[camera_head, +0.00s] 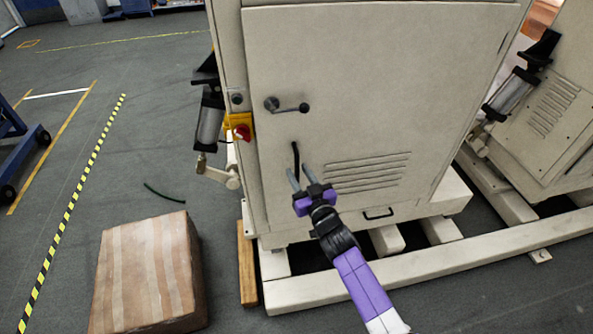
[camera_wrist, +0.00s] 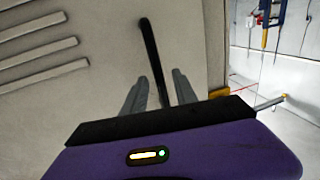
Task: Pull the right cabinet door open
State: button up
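A pale beige cabinet door (camera_head: 350,90) fills the middle of the head view and looks shut. It has a slim black upright handle (camera_head: 295,157) low on its left side. My gripper (camera_head: 299,169) is in front of the handle's lower part, fingers pointing at the door. In the wrist view, the handle (camera_wrist: 151,50) runs down between the two grey fingers (camera_wrist: 160,82). The fingers are apart, with gaps visible on both sides of the handle. The handle's lower end is hidden by my gripper; I cannot tell whether a finger touches it.
A lever latch (camera_head: 287,106) sits above the handle. A yellow box with a red knob (camera_head: 240,130) is at the cabinet's left edge. A cardboard box (camera_head: 148,272) stands on the floor at left. A pale beam (camera_head: 430,257) runs along the cabinet's front base.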

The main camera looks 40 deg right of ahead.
jog(key=shift+x, duration=0.8)
grip_shut()
dwell(0.9)
